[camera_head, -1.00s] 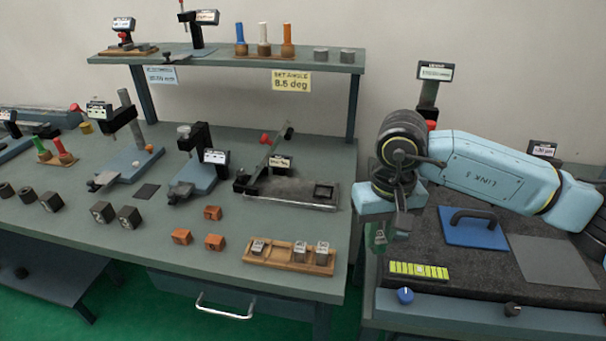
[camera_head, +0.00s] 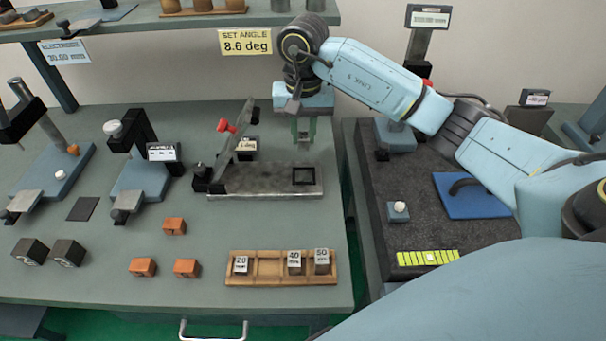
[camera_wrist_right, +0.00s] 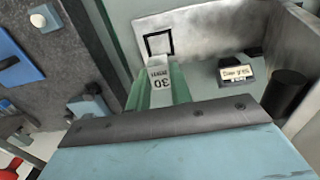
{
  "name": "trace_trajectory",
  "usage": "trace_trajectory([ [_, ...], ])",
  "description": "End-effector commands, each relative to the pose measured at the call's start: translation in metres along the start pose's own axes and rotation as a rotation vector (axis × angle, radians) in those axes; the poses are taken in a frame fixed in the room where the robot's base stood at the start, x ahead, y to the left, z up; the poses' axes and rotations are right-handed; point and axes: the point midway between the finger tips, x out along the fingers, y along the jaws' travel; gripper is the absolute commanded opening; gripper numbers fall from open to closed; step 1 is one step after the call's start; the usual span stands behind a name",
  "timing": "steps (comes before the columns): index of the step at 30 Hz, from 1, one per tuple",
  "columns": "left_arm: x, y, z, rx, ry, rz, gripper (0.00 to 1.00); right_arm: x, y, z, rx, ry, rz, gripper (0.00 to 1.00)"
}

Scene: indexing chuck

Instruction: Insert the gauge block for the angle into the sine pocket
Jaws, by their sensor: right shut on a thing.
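My right gripper (camera_head: 304,138) is shut on a pale gauge block marked 30 (camera_wrist_right: 160,88), which shows between its green fingers in the right wrist view. The sine pocket is a black square frame (camera_head: 294,177) at the right end of the grey sine fixture (camera_head: 240,181); in the right wrist view the frame (camera_wrist_right: 147,45) lies just beyond the block. The gripper hangs behind the pocket in the head view, with the block apart from it. A yellow sign (camera_head: 245,41) reads SET ANGLE 8.6 deg. My left gripper is out of view.
A wooden tray (camera_head: 267,279) holds blocks marked 20, 40 and 50, with one empty slot. Orange blocks (camera_head: 174,226) lie left of it. The fixture's tilted bar (camera_head: 232,146) stands left of the pocket. A dark granite surface (camera_head: 420,225) is on the right.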

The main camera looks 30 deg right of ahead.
Motion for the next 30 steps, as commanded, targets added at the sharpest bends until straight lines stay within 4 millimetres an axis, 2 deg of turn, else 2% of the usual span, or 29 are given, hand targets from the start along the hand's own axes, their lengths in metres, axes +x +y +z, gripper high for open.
trace_trajectory([
  [9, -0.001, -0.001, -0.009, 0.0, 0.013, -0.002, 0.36, 0.054, 0.003, -0.001, 0.018, -0.007, 0.002, 0.0],
  [14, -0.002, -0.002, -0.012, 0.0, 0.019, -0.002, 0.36, 0.065, 0.003, -0.001, 0.016, -0.004, 0.001, 0.0],
  [21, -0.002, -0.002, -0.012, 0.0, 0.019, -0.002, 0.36, 0.096, 0.003, -0.001, 0.017, -0.006, 0.001, 0.0],
  [30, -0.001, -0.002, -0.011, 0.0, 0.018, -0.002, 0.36, 0.1, 0.003, -0.001, 0.015, -0.002, 0.001, 0.0],
])
